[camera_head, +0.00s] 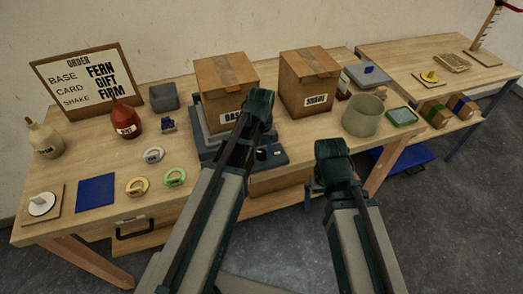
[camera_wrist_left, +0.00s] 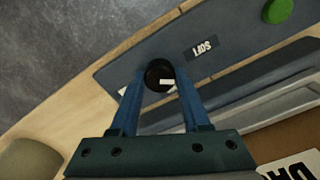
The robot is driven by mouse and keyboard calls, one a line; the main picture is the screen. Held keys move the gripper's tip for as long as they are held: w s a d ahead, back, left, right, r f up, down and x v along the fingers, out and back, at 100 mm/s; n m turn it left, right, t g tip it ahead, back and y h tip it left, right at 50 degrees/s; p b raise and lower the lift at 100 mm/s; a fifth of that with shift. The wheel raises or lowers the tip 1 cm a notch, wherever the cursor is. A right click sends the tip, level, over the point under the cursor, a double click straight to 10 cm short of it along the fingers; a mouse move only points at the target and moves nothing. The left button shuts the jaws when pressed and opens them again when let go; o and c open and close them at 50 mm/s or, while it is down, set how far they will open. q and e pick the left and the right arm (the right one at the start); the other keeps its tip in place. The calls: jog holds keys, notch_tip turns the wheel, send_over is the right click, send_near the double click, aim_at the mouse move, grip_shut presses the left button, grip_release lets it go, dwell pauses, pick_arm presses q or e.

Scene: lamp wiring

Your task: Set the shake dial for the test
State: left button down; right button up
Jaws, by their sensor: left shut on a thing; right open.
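The shake dial is a round black knob (camera_wrist_left: 159,75) with a white pointer mark, on the dark grey panel (camera_wrist_left: 245,52) of the shaking machine. In the left wrist view its pointer lies toward the right. A label reading SOFT (camera_wrist_left: 202,47), upside down, is beside it; another white label is mostly hidden by a finger. My left gripper (camera_wrist_left: 160,82) is shut on the knob, one finger each side. In the head view my left arm covers part of the machine (camera_head: 211,146). The order sign (camera_head: 88,80) reads BASE FERN, CARD GIFT, SHAKE FIRM. My right gripper (camera_head: 328,166) is open, before the table edge.
A green button (camera_wrist_left: 278,10) is on the same panel. A cardboard box (camera_head: 226,82) stands on the machine, and a box labelled SHADE (camera_head: 308,84) stands to its right. A red bottle (camera_head: 125,121), coloured rings and a round beige container (camera_head: 362,116) are on the table.

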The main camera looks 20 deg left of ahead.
aim_at(262, 152)
pick_arm(q)
jog(key=shift+n, duration=0.5)
jog(key=shift+c, duration=1.8)
grip_release()
notch_tip(262, 152, up, 14)
jog(key=p, duration=1.4)
jog(key=shift+f, duration=0.25)
notch_tip(262, 152, down, 13)
jog(key=b, duration=1.3)
jog(key=shift+b, duration=0.3)
